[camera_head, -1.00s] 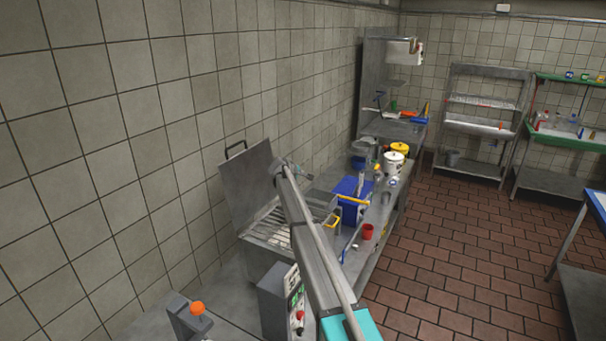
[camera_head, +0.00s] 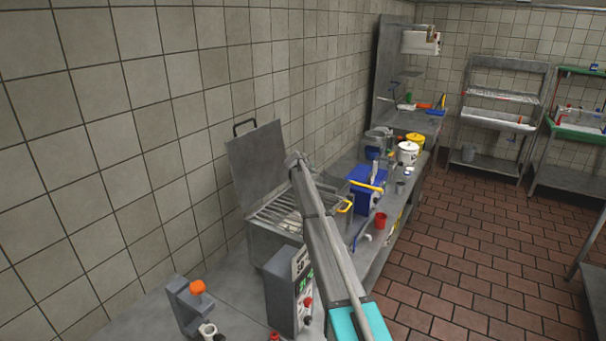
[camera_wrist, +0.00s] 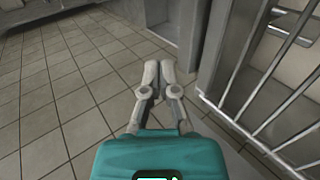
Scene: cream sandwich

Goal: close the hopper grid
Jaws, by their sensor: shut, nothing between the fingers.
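The hopper (camera_head: 262,238) is a grey metal box on the bench against the tiled wall. A flat grey panel with a dark handle, the lid (camera_head: 258,165), stands raised at its wall side. The grid (camera_head: 287,211) of metal bars shows at the hopper's top, partly hidden by my arm. In the wrist view, pale bars (camera_wrist: 282,85) in a frame run along the right side. My gripper (camera_wrist: 164,66) is shut and empty, left of these bars and apart from them in the picture. In the head view I cannot make out its fingers.
A control box (camera_head: 287,290) with a red button stands in front of the hopper. An orange-topped grey fixture (camera_head: 196,288) is at the lower left. A blue container (camera_head: 367,187), red cup (camera_head: 380,220) and white bucket (camera_head: 407,153) stand farther along the bench.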

